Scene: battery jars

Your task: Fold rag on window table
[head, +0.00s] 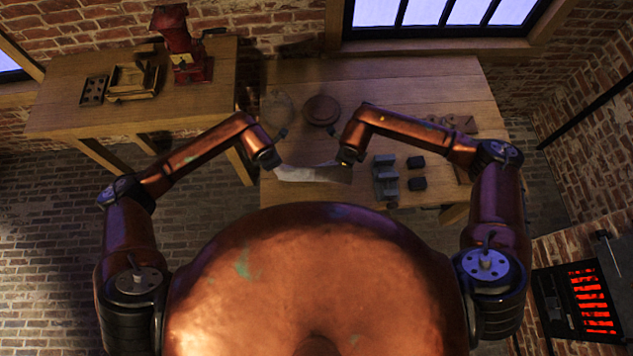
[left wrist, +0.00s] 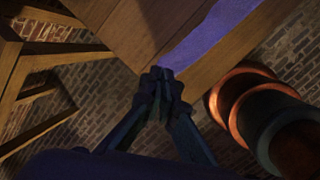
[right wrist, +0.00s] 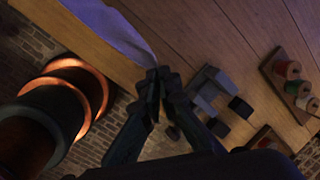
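The rag (head: 312,174) is a pale cloth at the front edge of the window table (head: 400,97), spanning between my two grippers. It shows bluish in the left wrist view (left wrist: 212,38) and in the right wrist view (right wrist: 112,28). My left gripper (head: 274,166) has its fingertips together at the rag's left corner; they also meet there in the left wrist view (left wrist: 161,76). My right gripper (head: 346,162) has its fingertips together at the rag's right corner, as the right wrist view (right wrist: 158,74) also shows. The pinched corners are mostly hidden by the fingers.
Grey blocks (head: 385,177) and small dark blocks (head: 417,184) stand just right of my right gripper. A round brown object (head: 321,110) and a pale round item (head: 277,108) lie behind the rag. A spool rack (right wrist: 291,82) is further right. The table's middle back is clear.

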